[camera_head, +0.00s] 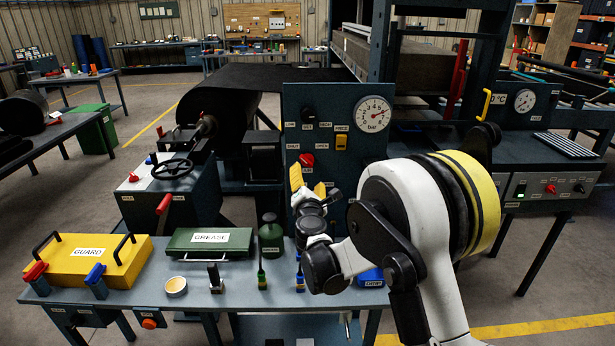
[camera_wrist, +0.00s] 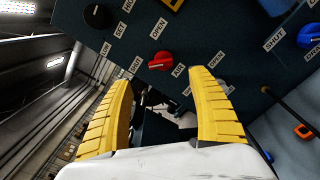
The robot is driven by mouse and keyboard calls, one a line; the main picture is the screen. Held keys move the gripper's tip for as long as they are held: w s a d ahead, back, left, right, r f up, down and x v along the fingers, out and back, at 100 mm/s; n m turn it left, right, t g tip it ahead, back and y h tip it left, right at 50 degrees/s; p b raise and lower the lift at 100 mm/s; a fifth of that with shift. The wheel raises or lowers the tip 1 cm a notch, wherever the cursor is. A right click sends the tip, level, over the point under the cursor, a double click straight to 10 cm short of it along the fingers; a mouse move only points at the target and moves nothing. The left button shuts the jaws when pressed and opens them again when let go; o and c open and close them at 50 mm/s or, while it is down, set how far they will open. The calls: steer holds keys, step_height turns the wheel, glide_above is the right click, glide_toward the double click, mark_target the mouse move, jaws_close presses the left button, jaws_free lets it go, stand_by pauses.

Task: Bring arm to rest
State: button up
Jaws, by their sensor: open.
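My gripper (camera_head: 308,185) is raised above the bench in front of the blue control panel (camera_head: 351,92). Its two yellow fingers are spread apart with nothing between them. In the wrist view the open gripper (camera_wrist: 160,82) points at the lower part of the panel. A red knob (camera_wrist: 162,60) shows just beyond the gap between the fingertips, apart from them. My arm is bent and reaches in from the right, hiding part of the bench's right end.
The bench (camera_head: 230,300) holds a yellow GUARD case (camera_head: 95,262), a green GREASE case (camera_head: 210,242), a green bottle (camera_head: 271,238) and a blue box (camera_head: 371,278). A machine with a handwheel (camera_head: 172,169) stands left of the panel.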

steer(key=s+d+r+m+g+h, duration=0.2)
steer(key=s+d+r+m+g, duration=0.15)
steer(key=s+d+m, duration=0.45)
steer(key=s+d+r+m+g+h, duration=0.2)
steer(key=s+d+r+m, duration=0.3)
steer(key=s+d+m, duration=0.3)
steer(key=s+f+m+g+y, duration=0.1)
steer(key=s+f+m, duration=0.2)
steer(key=s, duration=0.7)
steer(key=s+f+m+g+y, duration=0.1)
steer(key=s+f+m+g, duration=0.1)
steer(key=s, duration=0.7)
steer(key=s+f+m+g+y, duration=0.2)
steer(key=s+f+m, duration=0.2)
steer(key=s, duration=0.6)
steer(key=shift+s+d+m, duration=0.3)
steer(key=shift+d+m, duration=0.1)
steer(key=shift+m, duration=0.7)
